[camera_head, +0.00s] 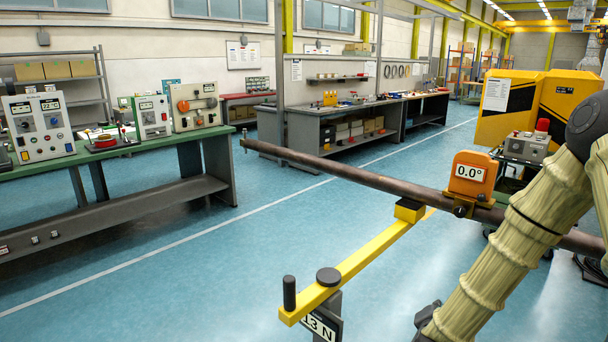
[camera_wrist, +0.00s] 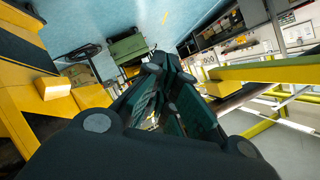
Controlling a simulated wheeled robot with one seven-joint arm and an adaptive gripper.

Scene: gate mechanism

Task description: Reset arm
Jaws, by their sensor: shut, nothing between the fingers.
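In the head view a long brown pole (camera_head: 350,180) lies level across the middle, carrying an orange readout box (camera_head: 470,178) that shows 0.0°. A yellow arm (camera_head: 365,256) runs from a yellow block (camera_head: 409,210) under the pole toward the front. Its near end has an upright black handle (camera_head: 289,293), a dark round knob (camera_head: 328,277) and a readout (camera_head: 318,326) ending in "13 N". In the wrist view my gripper (camera_wrist: 163,70) is shut and empty, its dark fingers close together. No handle shows between them. The fingertips cannot be made out in the head view.
A green bench (camera_head: 110,155) with control boxes stands at left. A grey workbench (camera_head: 340,125) is at the back. Yellow-black cabinets (camera_head: 510,105) and a small grey box with a red button (camera_head: 528,145) are at right. Blue floor (camera_head: 180,270) is clear at front left.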

